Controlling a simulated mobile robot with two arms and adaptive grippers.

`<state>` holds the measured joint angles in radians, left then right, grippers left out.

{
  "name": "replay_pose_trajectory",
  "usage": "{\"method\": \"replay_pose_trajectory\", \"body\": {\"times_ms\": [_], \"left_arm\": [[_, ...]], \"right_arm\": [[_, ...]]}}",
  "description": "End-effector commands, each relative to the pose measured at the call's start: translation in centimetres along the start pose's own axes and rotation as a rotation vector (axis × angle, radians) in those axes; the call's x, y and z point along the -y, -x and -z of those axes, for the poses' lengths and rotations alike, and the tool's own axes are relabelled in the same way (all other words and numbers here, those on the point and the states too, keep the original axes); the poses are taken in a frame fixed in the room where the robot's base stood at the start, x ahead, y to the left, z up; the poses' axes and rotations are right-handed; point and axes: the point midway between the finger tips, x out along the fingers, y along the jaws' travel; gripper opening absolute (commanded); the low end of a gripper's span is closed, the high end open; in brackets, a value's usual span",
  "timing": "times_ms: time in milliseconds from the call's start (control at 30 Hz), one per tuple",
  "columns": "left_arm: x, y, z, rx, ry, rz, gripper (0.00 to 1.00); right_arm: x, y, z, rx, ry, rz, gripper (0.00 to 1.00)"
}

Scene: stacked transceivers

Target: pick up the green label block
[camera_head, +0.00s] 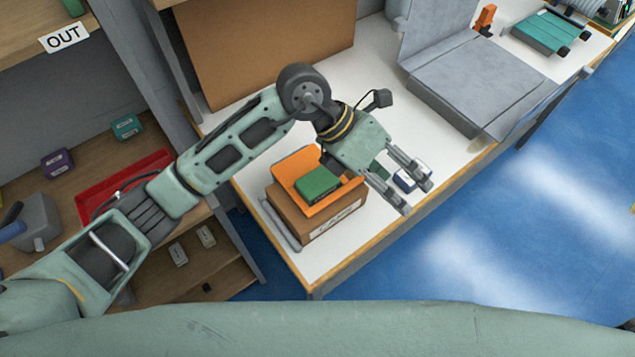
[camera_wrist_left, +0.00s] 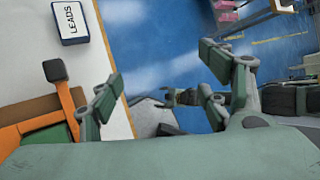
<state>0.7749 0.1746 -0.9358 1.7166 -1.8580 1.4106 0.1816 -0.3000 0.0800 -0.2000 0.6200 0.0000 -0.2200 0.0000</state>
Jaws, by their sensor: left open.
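A green block (camera_head: 318,183) lies in an open orange bin (camera_head: 294,163) on top of a cardboard box (camera_head: 325,222) near the table's front edge. Part of the green block (camera_wrist_left: 45,141) and the bin also show at the lower left of the left wrist view. My left gripper (camera_head: 418,198) is open and empty, with its fingers apart. It is to the right of the bin, over the table's front edge, with its fingers pointing away from the block. Any label on the block is unreadable. A dark, gripper-like shape in the left wrist view may be my right gripper (camera_wrist_left: 182,97).
A small white and blue block marked LEADS (camera_wrist_left: 70,21) lies on the white table beside my left fingers. A grey angled fixture (camera_head: 470,75) stands farther right. A large brown board (camera_head: 260,45) is behind. Shelves with a red tray (camera_head: 93,205) are at left.

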Motion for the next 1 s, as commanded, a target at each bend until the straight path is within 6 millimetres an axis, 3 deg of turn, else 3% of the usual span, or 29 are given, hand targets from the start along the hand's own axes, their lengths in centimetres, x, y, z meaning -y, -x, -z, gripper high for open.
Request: {"method": "replay_pose_trajectory", "body": {"times_ms": [33, 100, 200, 300, 400, 667, 867, 1000], "left_arm": [[-2.9, 0.8, 1.2, -0.097, -0.013, -0.118, 0.70], [-6.5, 2.5, 3.0, -0.224, -0.013, -0.270, 0.70], [-10.2, 5.3, 4.8, -0.361, 0.004, -0.442, 0.70], [-12.2, 7.6, 5.8, -0.442, 0.024, -0.550, 0.70], [-13.1, 8.5, 6.4, -0.479, 0.037, -0.596, 0.70], [-14.3, 6.7, 7.6, -0.486, 0.040, -0.599, 0.70], [-15.3, 4.4, 8.4, -0.487, 0.042, -0.597, 0.70], [-16.4, 3.0, 9.1, -0.484, 0.039, -0.597, 0.70]], "right_arm": [[0.0, 0.0, 0.0, 0.000, 0.000, 0.000, 0.67], [0.0, 0.0, 0.0, 0.000, 0.000, 0.000, 0.67], [0.0, 0.0, 0.0, 0.000, 0.000, 0.000, 0.67], [0.0, 0.0, 0.0, 0.000, 0.000, 0.000, 0.67], [0.0, 0.1, 0.0, 0.000, 0.000, 0.000, 0.67], [0.0, 1.3, 0.1, 0.000, 0.000, 0.000, 0.67], [0.0, 3.4, 0.3, 0.000, 0.000, 0.000, 0.67], [-0.1, 3.7, 0.3, 0.000, 0.000, 0.000, 0.67]]}}
